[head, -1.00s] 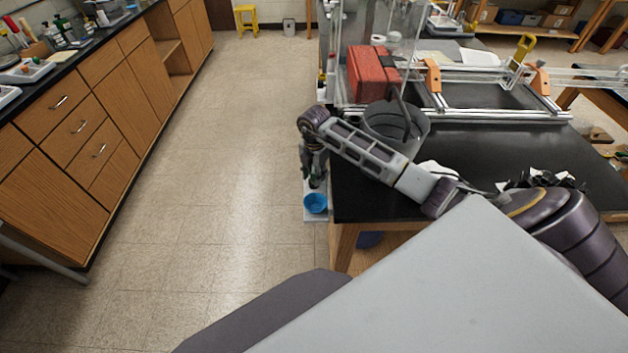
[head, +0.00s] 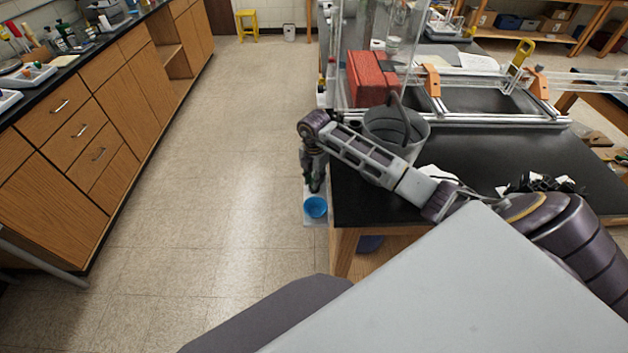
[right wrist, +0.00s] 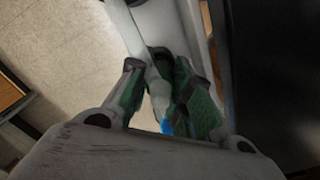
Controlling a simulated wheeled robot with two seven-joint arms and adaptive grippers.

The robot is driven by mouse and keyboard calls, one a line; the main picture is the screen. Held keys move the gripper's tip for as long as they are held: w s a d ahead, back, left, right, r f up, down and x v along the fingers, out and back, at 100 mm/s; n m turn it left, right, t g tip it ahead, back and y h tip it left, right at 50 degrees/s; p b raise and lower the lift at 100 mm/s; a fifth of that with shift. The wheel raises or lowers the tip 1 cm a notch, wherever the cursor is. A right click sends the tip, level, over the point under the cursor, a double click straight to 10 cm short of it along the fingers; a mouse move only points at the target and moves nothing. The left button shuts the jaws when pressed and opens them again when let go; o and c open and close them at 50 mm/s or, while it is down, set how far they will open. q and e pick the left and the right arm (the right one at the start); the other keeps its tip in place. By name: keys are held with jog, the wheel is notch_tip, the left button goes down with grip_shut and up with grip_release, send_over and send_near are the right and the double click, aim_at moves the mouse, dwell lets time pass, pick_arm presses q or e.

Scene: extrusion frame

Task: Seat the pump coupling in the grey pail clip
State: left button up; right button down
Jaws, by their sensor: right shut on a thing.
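My right gripper (head: 315,183) hangs past the table's left edge, pointing down over a small white ledge (head: 309,220) with a blue bowl (head: 315,207). In the right wrist view its green-padded fingers (right wrist: 165,95) are close together on a pale piece (right wrist: 159,94). The fingers partly hide this piece, and I cannot tell whether it is the pump coupling. A bit of blue (right wrist: 168,127) shows below it. A grey pail (head: 407,128) with a raised handle stands on the black table, partly behind my right forearm. I cannot make out a clip. My left gripper is out of view.
The black table (head: 480,150) holds a red box (head: 368,78), a metal extrusion frame (head: 490,119) with orange brackets, and dark clutter at the right. Open floor (head: 230,180) lies left of the table. Wooden cabinets (head: 75,130) line the left side.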

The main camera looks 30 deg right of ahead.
jog(key=shift+r, duration=0.2)
jog(key=shift+r+p, duration=3.6)
jog(key=shift+r, duration=1.25)
jog(key=shift+w, duration=0.1)
